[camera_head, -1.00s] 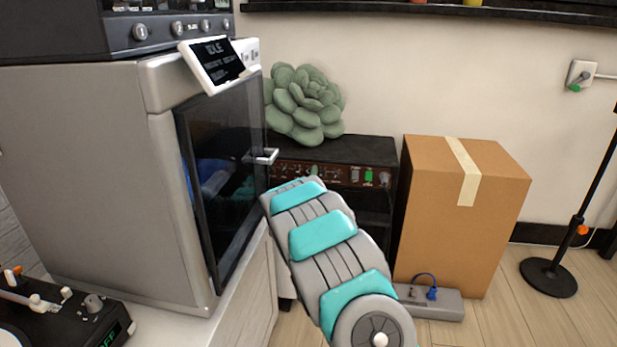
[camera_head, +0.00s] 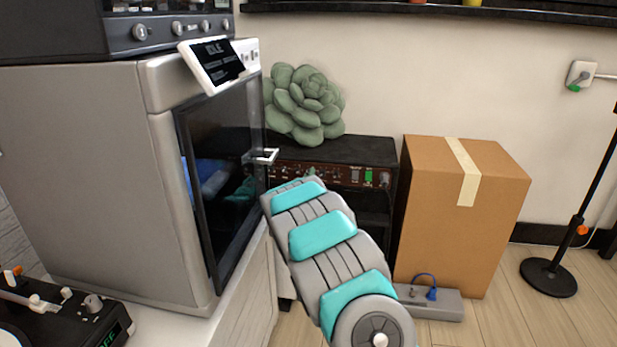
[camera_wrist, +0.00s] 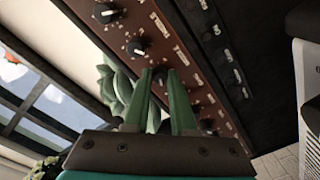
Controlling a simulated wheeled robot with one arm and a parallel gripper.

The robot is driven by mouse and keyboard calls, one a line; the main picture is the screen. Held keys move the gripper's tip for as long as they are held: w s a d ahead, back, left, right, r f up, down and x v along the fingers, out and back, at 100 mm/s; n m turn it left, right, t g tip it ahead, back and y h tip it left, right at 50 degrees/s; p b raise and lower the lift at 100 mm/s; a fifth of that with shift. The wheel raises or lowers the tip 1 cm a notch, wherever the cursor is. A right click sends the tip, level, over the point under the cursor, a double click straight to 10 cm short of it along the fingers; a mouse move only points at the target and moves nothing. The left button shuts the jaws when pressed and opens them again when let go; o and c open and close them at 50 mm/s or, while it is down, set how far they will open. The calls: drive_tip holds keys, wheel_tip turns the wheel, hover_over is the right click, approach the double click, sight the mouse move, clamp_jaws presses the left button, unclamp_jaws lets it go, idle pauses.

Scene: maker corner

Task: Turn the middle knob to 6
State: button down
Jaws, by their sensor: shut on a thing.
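The amplifier (camera_head: 345,150) stands behind my arm in the head view, and its brown front panel (camera_head: 335,172) carries a row of small controls. In the wrist view the brown panel (camera_wrist: 186,50) runs diagonally, with black knobs at the upper left (camera_wrist: 105,12) and just above my gripper (camera_wrist: 137,47), and another lower right (camera_wrist: 207,125). My gripper (camera_wrist: 160,76) has its green fingers at the panel, shut on a knob between those, mostly hidden by the fingers. Its pointer and number cannot be read.
A green succulent-shaped object (camera_head: 303,105) sits on top of the amplifier. A cardboard box (camera_head: 460,220) stands to its right, with a power strip (camera_head: 432,302) in front. A grey cabinet machine (camera_head: 90,180) with a dark door and a protruding handle (camera_head: 265,156) is close on the left.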

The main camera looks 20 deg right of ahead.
drive_tip(key=shift+f+m, duration=0.1)
drive_tip(key=shift+m, duration=0.3)
drive_tip(key=shift+a+m+h+b, duration=0.1)
drive_tip(key=shift+m+h+b, duration=0.2)
drive_tip(key=shift+m+b, duration=5.75)
drive_tip(key=m+p, duration=0.5)
drive_tip(key=shift+m, duration=0.35)
drive_tip(key=c, duration=0.7)
unclamp_jaws()
drive_tip(key=shift+c, duration=0.2)
drive_tip(key=shift+s, duration=0.1)
